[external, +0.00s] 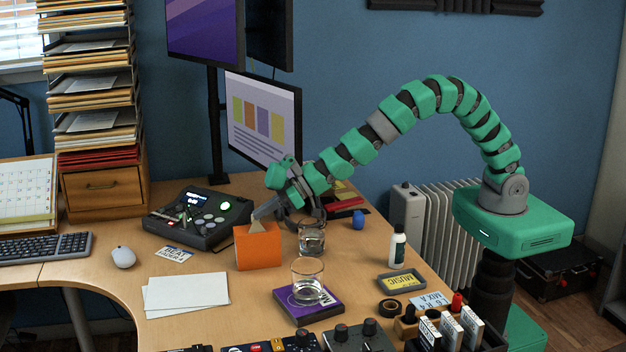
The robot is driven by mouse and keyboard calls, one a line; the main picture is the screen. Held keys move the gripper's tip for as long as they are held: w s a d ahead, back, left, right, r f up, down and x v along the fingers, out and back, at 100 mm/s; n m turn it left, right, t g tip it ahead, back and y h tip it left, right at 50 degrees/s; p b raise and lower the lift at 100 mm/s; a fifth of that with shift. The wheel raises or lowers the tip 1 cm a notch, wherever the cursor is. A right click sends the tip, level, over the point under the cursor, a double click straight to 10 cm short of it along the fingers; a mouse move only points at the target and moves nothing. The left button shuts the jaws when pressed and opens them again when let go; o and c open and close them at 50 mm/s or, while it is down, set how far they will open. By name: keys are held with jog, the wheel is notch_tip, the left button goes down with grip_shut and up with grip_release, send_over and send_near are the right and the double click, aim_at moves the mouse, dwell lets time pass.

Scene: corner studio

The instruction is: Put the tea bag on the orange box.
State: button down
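The orange box (258,252) stands on the desk left of the glasses. A small tan piece, apparently the tea bag (257,226), shows at the box's top edge; whether it rests on the box or is tucked into it is hard to tell. My gripper (288,213) is above and to the right of the box, reaching in from the right. Its two fingers look spread wide apart, with one grey finger tip close to the tan piece and the other over the glass behind. Nothing shows between the fingers.
A glass (312,238) stands right of the box, below my gripper. Another glass (307,284) stands on a purple box (309,304). A black control console (199,219) is to the left, and white papers (188,291) lie in front. A white bottle (397,246) stands to the right.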

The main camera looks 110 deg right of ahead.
jog(key=c, duration=1.7)
grip_release()
jog(key=shift+r, duration=0.1)
jog(key=p+v, duration=0.1)
jog(key=v, duration=0.9)
jog(key=s+d+r+t, duration=0.1)
jog(key=s+r, duration=0.3)
jog(key=r, duration=1)
jog(key=s+d+r+t, duration=0.1)
jog(key=s+r, duration=0.3)
jog(key=r, duration=0.9)
jog(key=shift+t, duration=0.5)
jog(key=s+r, duration=0.6)
jog(key=r, duration=0.1)
jog(key=s+r, duration=0.6)
jog(key=r, duration=0.1)
jog(key=s+d+r, duration=0.1)
jog(key=s+r, duration=0.6)
jog(key=shift+d+r, duration=0.1)
jog(key=shift+r, duration=0.3)
